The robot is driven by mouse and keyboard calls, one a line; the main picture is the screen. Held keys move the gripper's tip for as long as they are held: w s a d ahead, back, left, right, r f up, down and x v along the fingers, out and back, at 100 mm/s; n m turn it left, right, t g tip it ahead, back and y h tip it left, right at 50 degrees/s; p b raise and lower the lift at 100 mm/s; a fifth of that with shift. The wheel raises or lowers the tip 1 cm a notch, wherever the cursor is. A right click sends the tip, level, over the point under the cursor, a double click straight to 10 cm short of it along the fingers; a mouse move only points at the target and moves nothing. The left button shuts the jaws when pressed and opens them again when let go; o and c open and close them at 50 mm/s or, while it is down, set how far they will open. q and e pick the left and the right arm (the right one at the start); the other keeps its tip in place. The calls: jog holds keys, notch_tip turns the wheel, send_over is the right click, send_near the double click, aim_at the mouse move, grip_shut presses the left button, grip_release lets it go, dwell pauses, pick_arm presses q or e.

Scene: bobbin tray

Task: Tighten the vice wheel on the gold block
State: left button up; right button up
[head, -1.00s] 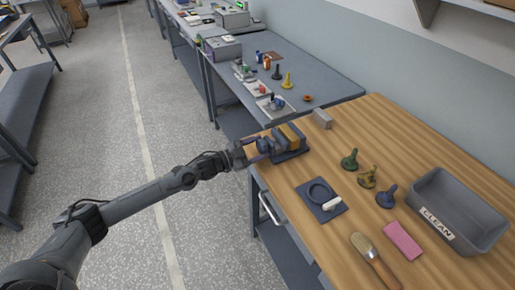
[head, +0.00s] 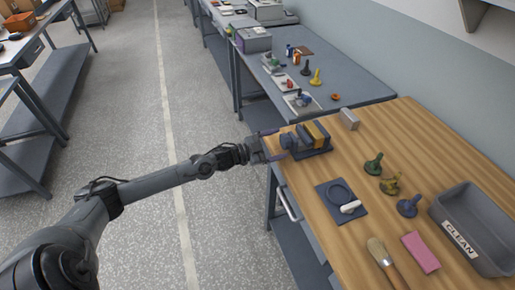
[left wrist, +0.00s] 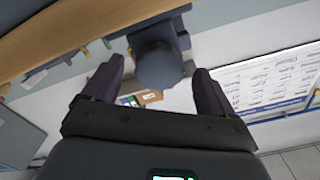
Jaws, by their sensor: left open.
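The vice (head: 322,150) stands at the near-left edge of the wooden bench with the gold block (head: 317,131) between its jaws. Its dark blue-grey wheel (head: 288,141) faces left, towards my left gripper (head: 273,145). That gripper is open and empty, its two purple-grey fingers spread at the wheel's side of the vice. In the left wrist view the wheel (left wrist: 158,66) shows between the fingertips, with a gap to each finger. I cannot tell how deep the fingers reach around it. The gold block is not clear in the wrist view. My right gripper is not in view.
On the wooden bench are a grey metal block (head: 349,119), a dark mat (head: 329,205) with a ring and white piece, several bobbin-like pieces, a brush (head: 383,258), a pink block (head: 420,252) and a CLEAN tray (head: 446,208). Open floor lies left.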

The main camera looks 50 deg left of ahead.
pick_arm(q)
jog(key=p+v, duration=0.2)
jog(key=v, duration=0.7)
jog(key=shift+s, duration=0.1)
jog(key=w+d+n+b, duration=0.1)
jog(key=w+n+b, duration=0.1)
jog(key=w+d+n+b, duration=0.1)
jog(key=w+b, duration=0.1)
jog(key=w, duration=0.1)
jog(key=w+d+n+b, duration=0.1)
jog(key=w+n+b, duration=0.1)
jog(key=w, duration=0.1)
jog(key=shift+d+r+n+b, duration=0.15)
jog(key=shift+n+b, duration=0.15)
jog(key=shift+b, duration=0.05)
jog(key=shift+x, duration=1.15)
